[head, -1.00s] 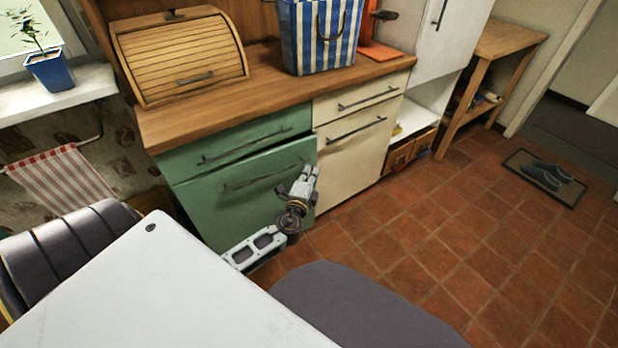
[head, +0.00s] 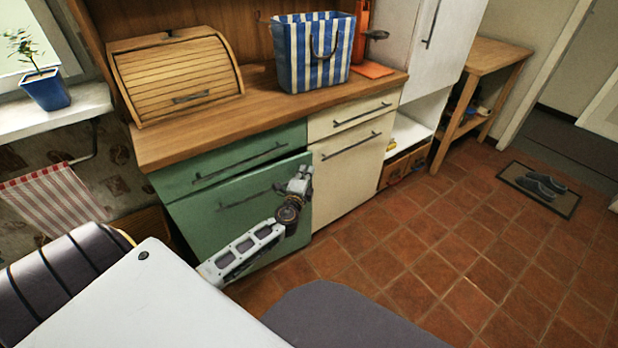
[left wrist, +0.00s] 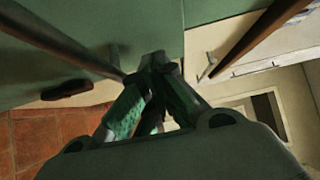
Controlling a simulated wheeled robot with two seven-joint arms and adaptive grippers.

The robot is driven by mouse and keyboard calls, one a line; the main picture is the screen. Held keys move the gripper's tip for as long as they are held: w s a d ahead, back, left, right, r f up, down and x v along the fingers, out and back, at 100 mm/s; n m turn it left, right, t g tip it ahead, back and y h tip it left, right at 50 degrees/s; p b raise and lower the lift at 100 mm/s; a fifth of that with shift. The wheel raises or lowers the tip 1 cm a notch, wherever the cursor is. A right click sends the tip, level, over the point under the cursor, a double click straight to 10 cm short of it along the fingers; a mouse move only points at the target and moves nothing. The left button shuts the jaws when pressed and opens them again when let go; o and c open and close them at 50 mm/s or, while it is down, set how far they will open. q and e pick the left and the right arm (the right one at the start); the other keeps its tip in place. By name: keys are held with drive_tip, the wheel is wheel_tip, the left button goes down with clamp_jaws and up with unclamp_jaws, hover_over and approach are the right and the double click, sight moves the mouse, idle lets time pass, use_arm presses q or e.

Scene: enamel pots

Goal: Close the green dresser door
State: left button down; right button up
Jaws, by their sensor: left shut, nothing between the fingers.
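The green dresser door (head: 225,220) is the lower green front, below a green drawer (head: 235,160) in the head view. It looks slightly ajar, with a thin dark gap along its top toward the right edge. My left gripper (head: 302,178) is at the door's upper right part, just right of its long bar handle (head: 245,200). In the left wrist view the gripper (left wrist: 158,66) is shut and empty, its tips at the green door front (left wrist: 100,25); they seem to touch it. My left forearm hides the door's lower right part. My right gripper is not in view.
A cream cabinet (head: 350,175) adjoins the green one on the right. The wooden countertop (head: 270,108) carries a bread box (head: 175,80) and a striped bag (head: 312,60).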

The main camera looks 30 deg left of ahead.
use_arm(q)
drive_tip(key=shift+w+a, duration=0.1)
drive_tip(key=shift+a, duration=0.15)
